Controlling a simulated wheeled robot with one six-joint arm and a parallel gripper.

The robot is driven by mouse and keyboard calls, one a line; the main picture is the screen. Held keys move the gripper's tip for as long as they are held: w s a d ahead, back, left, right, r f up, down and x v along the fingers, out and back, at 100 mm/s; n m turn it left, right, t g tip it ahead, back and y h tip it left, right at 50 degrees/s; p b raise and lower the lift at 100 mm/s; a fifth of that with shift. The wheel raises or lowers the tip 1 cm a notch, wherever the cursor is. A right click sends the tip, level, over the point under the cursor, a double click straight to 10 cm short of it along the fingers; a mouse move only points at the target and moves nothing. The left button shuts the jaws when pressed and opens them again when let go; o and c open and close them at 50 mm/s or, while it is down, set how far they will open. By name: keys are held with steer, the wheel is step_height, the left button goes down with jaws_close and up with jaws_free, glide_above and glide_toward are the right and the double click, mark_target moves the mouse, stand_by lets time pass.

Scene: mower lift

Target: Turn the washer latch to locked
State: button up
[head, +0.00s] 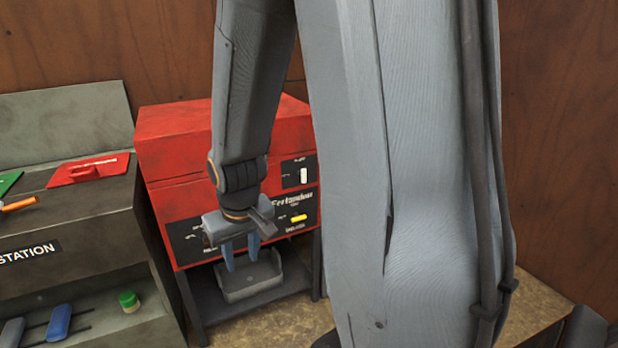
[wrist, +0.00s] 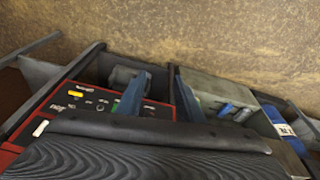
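A red cabinet (head: 175,130) with a black front panel (head: 297,200) stands behind my arm. The panel carries a white upright lever (head: 304,175) at upper right and a yellow sideways lever (head: 299,218) below it. Both also show in the wrist view, yellow (wrist: 75,94) and white (wrist: 40,128). Their small labels are unreadable, so I cannot tell which is the washer latch. My gripper (head: 241,257) points down in front of the panel's lower middle, left of both levers. Its blue fingers are apart and empty, also in the wrist view (wrist: 158,95). My wrist hides part of the panel.
A grey tray (head: 250,284) sits on the stand below my gripper. Bare floor (wrist: 220,40) lies in front.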

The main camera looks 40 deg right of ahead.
steer(key=w+d+f+m+t+h+b, duration=0.1)
steer(key=w+d+f+t, duration=0.2)
steer(key=w+d, duration=0.6)
steer(key=m+t+h+b, duration=0.35)
steer(key=t+h, duration=0.25)
steer(key=t, duration=0.4)
glide_toward(304, 174)
steer(key=shift+n, duration=0.25)
steer(key=x, duration=0.8)
steer(key=shift+d+f, duration=0.1)
steer(key=shift+f, duration=0.05)
steer(key=shift+c, duration=0.3)
jaws_close()
